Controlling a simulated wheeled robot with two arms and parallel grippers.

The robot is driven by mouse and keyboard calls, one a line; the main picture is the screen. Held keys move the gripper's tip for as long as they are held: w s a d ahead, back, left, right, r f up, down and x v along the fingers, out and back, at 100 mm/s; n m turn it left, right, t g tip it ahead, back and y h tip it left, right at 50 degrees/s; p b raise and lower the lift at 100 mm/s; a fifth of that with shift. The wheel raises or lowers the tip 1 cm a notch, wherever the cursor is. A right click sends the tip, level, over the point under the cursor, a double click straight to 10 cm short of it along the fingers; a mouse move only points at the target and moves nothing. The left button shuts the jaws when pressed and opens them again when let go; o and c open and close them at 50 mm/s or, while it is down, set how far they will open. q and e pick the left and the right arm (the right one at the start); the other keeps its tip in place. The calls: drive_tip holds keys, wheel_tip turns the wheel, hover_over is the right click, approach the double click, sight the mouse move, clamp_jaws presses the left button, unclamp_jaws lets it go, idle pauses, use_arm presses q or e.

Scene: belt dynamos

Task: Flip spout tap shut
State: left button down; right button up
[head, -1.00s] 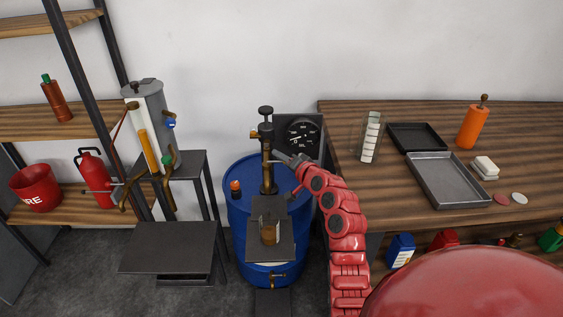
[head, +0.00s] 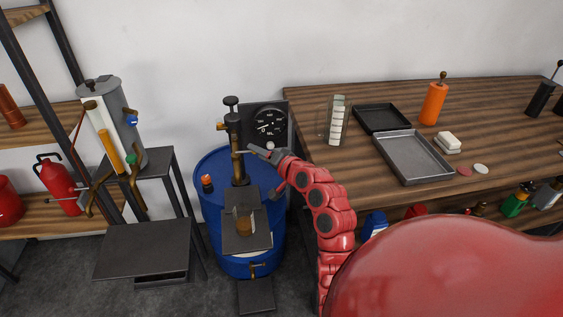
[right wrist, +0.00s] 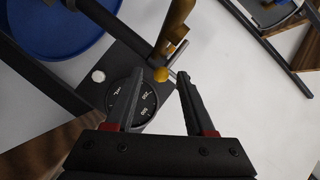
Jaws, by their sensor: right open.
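A brass pump column (head: 237,160) with a black top knob (head: 231,101) stands on the blue drum (head: 209,225). A short brass side piece (head: 221,126) sits near its top; I cannot tell for sure which part is the spout tap. My right gripper (head: 262,172) is open just right of the column. In the right wrist view, its fingers (right wrist: 160,73) are spread and empty, with a brass ball-ended part (right wrist: 161,75) showing between the tips. The brass column (right wrist: 176,30) rises beyond; contact is not clear. My left gripper is out of view.
A gauge (head: 267,123) stands behind the column. A jug (head: 244,223) rests on a dark plate before it. A wooden bench (head: 350,170) with trays is at the right.

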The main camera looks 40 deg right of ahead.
drive_tip(key=v, duration=1.1)
drive_tip(key=shift+s+b, duration=0.35)
drive_tip(key=shift+b, duration=0.1)
